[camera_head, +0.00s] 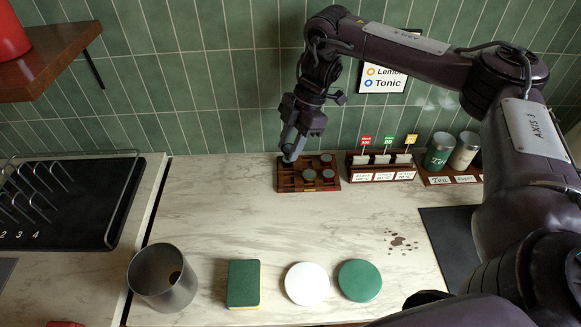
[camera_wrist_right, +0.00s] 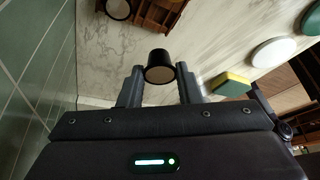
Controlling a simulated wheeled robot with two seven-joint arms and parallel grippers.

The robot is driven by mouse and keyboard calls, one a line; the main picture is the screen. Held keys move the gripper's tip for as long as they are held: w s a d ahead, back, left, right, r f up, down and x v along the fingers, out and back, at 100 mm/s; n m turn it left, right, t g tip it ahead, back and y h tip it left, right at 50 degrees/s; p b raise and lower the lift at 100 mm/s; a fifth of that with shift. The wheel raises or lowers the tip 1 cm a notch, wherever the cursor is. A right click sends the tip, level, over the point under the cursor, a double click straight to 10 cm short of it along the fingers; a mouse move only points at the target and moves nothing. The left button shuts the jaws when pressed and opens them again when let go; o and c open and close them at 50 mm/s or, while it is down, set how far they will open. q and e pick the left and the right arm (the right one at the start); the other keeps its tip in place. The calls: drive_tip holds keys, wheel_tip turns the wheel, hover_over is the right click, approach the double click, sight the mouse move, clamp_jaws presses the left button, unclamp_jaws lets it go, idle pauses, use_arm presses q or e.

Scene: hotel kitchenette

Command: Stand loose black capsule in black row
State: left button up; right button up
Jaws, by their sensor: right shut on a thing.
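The capsule rack (camera_head: 320,187) is a low dark brown wooden tray at the back of the counter against the green tiles. Several capsules with dark or greenish tops stand in it, mostly toward its right part. My right gripper (camera_head: 290,157) is over the rack's back left part, pointing down. In the right wrist view the black capsule (camera_wrist_right: 160,60) sits between the two fingertips, which are shut on it, with its pale round face toward the camera. In the head view the held capsule is hard to make out. My left gripper is not in view.
In front lie a metal cup (camera_head: 163,278), a green sponge (camera_head: 243,284), a white disc (camera_head: 307,284) and a green disc (camera_head: 360,281). The counter's middle is clear.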

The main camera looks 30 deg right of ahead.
wheel_tip(320, 180, down, 3)
drive_tip(key=shift+s+a, duration=0.1)
wheel_tip(320, 180, down, 4)
drive_tip(key=shift+r+p, duration=0.25)
drive_tip(key=shift+p, duration=0.35)
drive_tip(key=shift+f, duration=0.4)
drive_tip(key=shift+f, duration=0.6)
drive_tip(key=o, duration=0.9)
drive_tip(key=shift+o, duration=0.2)
drive_tip(key=shift+r, duration=0.15)
